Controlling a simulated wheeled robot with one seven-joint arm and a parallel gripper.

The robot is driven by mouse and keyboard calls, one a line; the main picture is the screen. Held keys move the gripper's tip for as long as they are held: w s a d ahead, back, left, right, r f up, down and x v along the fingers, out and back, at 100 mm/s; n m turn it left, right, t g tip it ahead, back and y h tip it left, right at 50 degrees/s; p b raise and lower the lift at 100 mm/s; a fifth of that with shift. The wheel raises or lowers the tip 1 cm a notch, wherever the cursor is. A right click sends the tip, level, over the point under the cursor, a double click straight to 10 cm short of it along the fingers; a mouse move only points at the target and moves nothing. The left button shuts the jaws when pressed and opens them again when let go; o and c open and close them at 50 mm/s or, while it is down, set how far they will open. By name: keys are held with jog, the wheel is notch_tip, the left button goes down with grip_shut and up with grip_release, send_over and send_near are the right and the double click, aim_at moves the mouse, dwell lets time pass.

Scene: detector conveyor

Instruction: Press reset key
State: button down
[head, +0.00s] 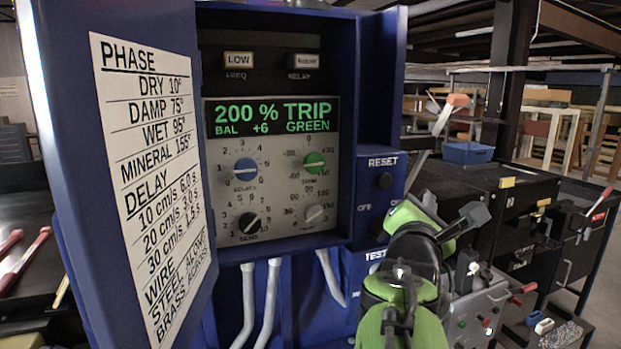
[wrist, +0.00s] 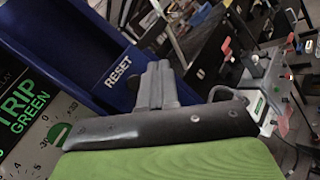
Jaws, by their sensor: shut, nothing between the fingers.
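The RESET key (head: 383,180) is a dark round button under the white RESET label on the blue cabinet's right-hand strip, in the head view. In the wrist view the RESET lettering (wrist: 118,72) lies just left of my gripper (wrist: 158,70). Contact cannot be told.
The display (head: 271,117) reads 200 % TRIP, BAL +6, GREEN, above several dials. An ON/OFF control and a TEST label (head: 376,255) are below RESET, partly behind my arm. The open cabinet door (head: 125,130) bears a PHASE and DELAY chart. Black machinery stands at right.

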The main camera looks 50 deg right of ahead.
aim_at(390, 186)
jog(key=w+d, duration=0.1)
jog(key=w, duration=0.1)
jog(key=w+d, duration=0.1)
jog(key=w, duration=0.2)
jog(key=w+d+p, duration=0.1)
jog(key=w, duration=0.1)
jog(key=shift+w+d, duration=0.25)
jog(key=shift+d, duration=0.15)
dwell(1.6)
jog(key=shift+w+d, duration=0.2)
jog(key=shift+w, duration=0.15)
jog(key=shift+w+d, duration=0.2)
jog(key=shift+w, duration=0.25)
dwell(0.6)
dwell(0.3)
jog(key=shift+s+a, duration=0.45)
jog(key=shift+s, duration=0.35)
jog(key=shift+s+a+b, duration=0.2)
jog(key=shift+s+a, duration=0.15)
jog(key=shift+s, duration=0.4)
jog(key=shift+s+a+b, duration=0.2)
jog(key=shift+s+a, duration=0.2)
jog(key=shift+s, duration=0.35)
jog(key=shift+s+a+b, duration=0.2)
jog(key=shift+s+a, duration=0.15)
jog(key=shift+s, duration=0.4)
